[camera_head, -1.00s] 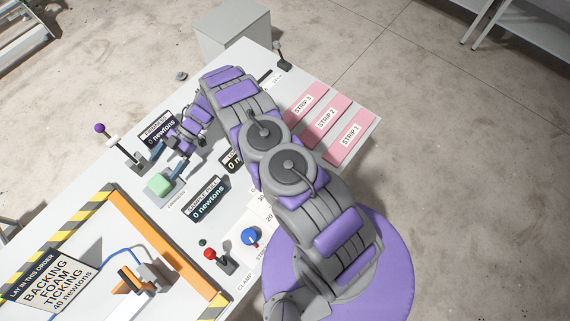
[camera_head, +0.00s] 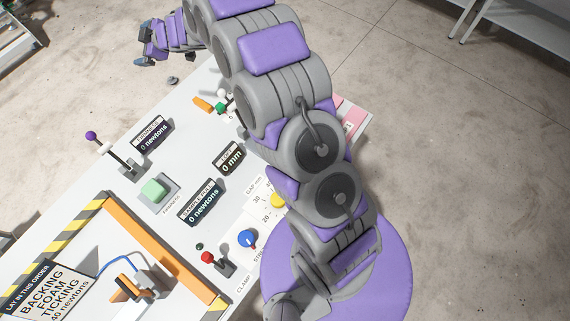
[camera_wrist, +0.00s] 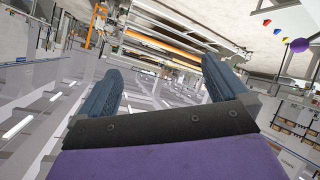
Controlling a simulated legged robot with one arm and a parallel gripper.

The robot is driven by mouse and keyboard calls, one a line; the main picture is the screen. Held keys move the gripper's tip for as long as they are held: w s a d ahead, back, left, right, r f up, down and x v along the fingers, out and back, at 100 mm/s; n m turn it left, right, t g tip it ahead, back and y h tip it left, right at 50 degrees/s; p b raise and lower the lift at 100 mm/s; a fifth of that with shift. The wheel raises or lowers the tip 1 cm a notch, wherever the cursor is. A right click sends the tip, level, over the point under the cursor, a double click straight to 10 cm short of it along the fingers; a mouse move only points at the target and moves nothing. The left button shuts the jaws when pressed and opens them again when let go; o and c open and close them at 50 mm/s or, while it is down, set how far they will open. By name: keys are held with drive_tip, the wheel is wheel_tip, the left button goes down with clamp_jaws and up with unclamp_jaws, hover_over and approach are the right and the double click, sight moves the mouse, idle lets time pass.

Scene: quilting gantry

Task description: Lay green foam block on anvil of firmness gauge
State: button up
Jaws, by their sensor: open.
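The green foam block (camera_head: 153,191) lies flat on the grey anvil plate of the firmness gauge (camera_head: 169,206) in the head view. The gauge's display (camera_head: 153,134) reads 0 newtons. A lever with a purple knob (camera_head: 91,135) stands just behind and left of the block. My gripper (camera_head: 143,46) is at the top left of the head view, well away from the block. In the wrist view my gripper (camera_wrist: 163,82) is open, with nothing between its fingers. The block cannot be made out in the wrist view.
A sample pull display (camera_head: 201,202) and a loft display (camera_head: 230,158) stand right of the anvil. An orange and striped frame (camera_head: 155,246) lies in front, with red (camera_head: 207,257) and blue (camera_head: 247,237) knobs beside it. My arm covers most of the pink strips.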

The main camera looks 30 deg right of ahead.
drive_tip(key=s+d+r+m+h, duration=0.4)
drive_tip(key=s+d, duration=0.1)
drive_tip(key=d, duration=0.4)
drive_tip(key=s+d+r+m+h, duration=0.3)
drive_tip(key=s+d+r+h, duration=0.15)
drive_tip(key=d, duration=0.55)
drive_tip(key=s+d+m+g+h, duration=0.15)
drive_tip(key=s+d, duration=0.25)
drive_tip(key=s, duration=0.6)
drive_tip(key=s+d+m+g, duration=0.3)
drive_tip(key=s+d, duration=0.1)
drive_tip(key=s, duration=0.6)
drive_tip(key=s+a+f+m+g+y, duration=0.1)
drive_tip(key=s+a+g, duration=0.1)
drive_tip(key=s, duration=1.2)
drive_tip(key=s+a+m+g+y, duration=0.1)
drive_tip(key=s+g, duration=0.3)
drive_tip(key=s, duration=1)
drive_tip(key=shift+s+a+f+g, duration=0.35)
drive_tip(key=shift+a, duration=0.4)
drive_tip(key=shift+m, duration=0.25)
